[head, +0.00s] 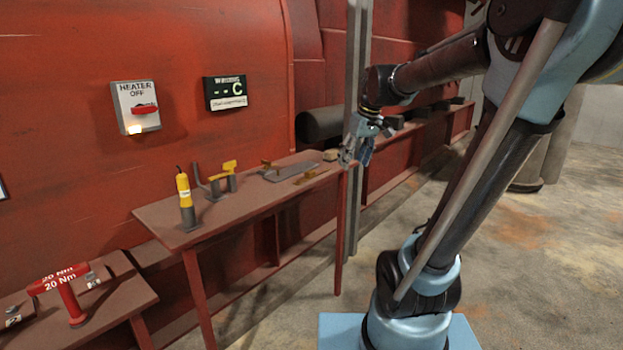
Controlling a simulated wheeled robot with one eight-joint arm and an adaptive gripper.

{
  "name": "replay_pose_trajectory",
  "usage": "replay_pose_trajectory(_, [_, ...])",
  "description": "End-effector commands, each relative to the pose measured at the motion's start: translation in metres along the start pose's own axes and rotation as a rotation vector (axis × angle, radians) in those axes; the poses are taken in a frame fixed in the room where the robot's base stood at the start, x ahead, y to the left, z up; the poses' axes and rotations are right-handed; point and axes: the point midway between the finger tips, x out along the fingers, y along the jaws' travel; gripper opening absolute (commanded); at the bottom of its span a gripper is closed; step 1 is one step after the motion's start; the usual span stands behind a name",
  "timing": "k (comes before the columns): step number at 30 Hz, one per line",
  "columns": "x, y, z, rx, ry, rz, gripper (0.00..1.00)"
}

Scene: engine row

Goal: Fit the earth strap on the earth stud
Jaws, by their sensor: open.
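My gripper (354,158) is open, fingers pointing down, at the right end of the long red-brown bench (165,222). Nothing shows between its fingers. A small tan block (330,155) lies on the bench just left of it. A flat grey piece (290,170) lies further left, with small yellow-brown handled parts (307,176) beside it. I cannot tell which of these, if any, is the earth strap. I cannot make out the earth stud for sure. The bench end behind my gripper is partly hidden.
A yellow tool (183,188) stands upright in a dark holder near the bench's left end. A yellow lever (229,167) stands beside it. A lower bench (110,290) carries a red 20 Nm T-handle tool (68,290). A grey post (355,90) rises behind my gripper. Floor at right is open.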

Motion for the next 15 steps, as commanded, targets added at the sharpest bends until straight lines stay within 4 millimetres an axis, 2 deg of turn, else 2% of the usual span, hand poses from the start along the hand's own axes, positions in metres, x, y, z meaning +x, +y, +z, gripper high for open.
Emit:
replay_pose_trajectory(1, [-0.003, 0.002, -0.024, -0.036, 0.009, -0.011, 0.57])
replay_pose_trajectory(6, [-0.007, 0.004, -0.093, -0.158, 0.040, -0.044, 0.57])
replay_pose_trajectory(9, [-0.007, 0.004, -0.127, -0.218, 0.055, -0.060, 0.57])
replay_pose_trajectory(12, [-0.005, 0.003, -0.152, -0.264, 0.069, -0.072, 0.57])
replay_pose_trajectory(15, [-0.004, 0.002, -0.168, -0.294, 0.077, -0.079, 0.57])
